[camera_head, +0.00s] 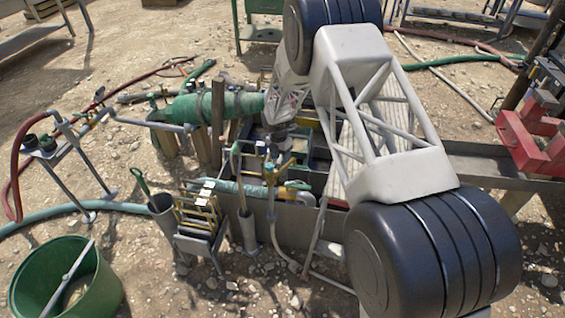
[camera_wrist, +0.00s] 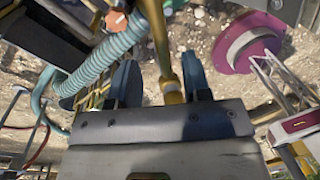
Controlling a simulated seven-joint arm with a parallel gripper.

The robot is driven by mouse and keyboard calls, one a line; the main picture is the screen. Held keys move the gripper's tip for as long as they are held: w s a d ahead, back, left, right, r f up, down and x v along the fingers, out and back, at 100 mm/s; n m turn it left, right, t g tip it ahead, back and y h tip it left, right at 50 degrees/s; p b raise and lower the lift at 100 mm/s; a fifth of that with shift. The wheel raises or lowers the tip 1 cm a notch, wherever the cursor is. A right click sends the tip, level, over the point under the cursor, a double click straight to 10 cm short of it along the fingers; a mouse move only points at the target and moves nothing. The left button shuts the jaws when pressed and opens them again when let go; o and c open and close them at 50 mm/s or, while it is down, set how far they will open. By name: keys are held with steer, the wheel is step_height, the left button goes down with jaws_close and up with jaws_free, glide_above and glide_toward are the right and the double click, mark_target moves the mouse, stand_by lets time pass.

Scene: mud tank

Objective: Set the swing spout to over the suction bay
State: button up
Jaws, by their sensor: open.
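The mud tank (camera_head: 322,232) is a long metal trough divided into bays, partly hidden under my arm. A brass pipe with a fitting (camera_head: 269,174) stands at its near side; it looks like the swing spout, though I cannot be sure. In the wrist view a brass pipe (camera_wrist: 160,45) runs down between my fingers to a brass collar. My gripper (camera_wrist: 160,78) is open, with one blue-grey finger on each side of the pipe and gaps visible. In the head view the gripper is small and low over the tank. I cannot tell which bay is the suction bay.
A green cylinder (camera_head: 205,107) lies at the tank's left end. A rack of yellow-edged frames (camera_head: 197,212) and a grey tube (camera_head: 163,213) stand in front. A green tub (camera_head: 68,278) is at lower left. A red clamp-like block (camera_head: 530,140) sits at right. Hoses cross the ground.

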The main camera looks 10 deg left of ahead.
steer(key=shift+w+a+r, duration=0.1)
steer(key=shift+a+r, duration=0.05)
steer(key=shift+r, duration=1.15)
steer(key=shift+r, duration=0.1)
steer(key=s+d+r+m, duration=0.5)
steer(key=d+r, duration=0.2)
steer(key=r, duration=0.4)
steer(key=s+d+r+m+t+y, duration=0.1)
steer(key=s+d+r+m, duration=0.4)
steer(key=d+r, duration=0.45)
steer(key=s+d+r+m, duration=0.4)
steer(key=s+d+r, duration=0.1)
steer(key=r, duration=0.8)
steer(key=s+d+r+m+t, duration=0.1)
steer(key=s+d+r+m, duration=0.35)
steer(key=s, duration=0.35)
steer(key=s+d+r+m, duration=0.4)
steer(key=s+d+r, duration=0.1)
steer(key=s, duration=0.4)
steer(key=s+d+m, duration=0.3)
steer(key=s+m, duration=0.1)
steer(key=s, duration=0.5)
steer(key=s+d+m+t, duration=0.1)
steer(key=s+m, duration=0.3)
steer(key=s, duration=0.6)
steer(key=shift+d+m+y, duration=0.3)
steer(key=shift+d+m, duration=0.05)
steer(key=shift+d, duration=0.55)
steer(key=shift+r, duration=0.1)
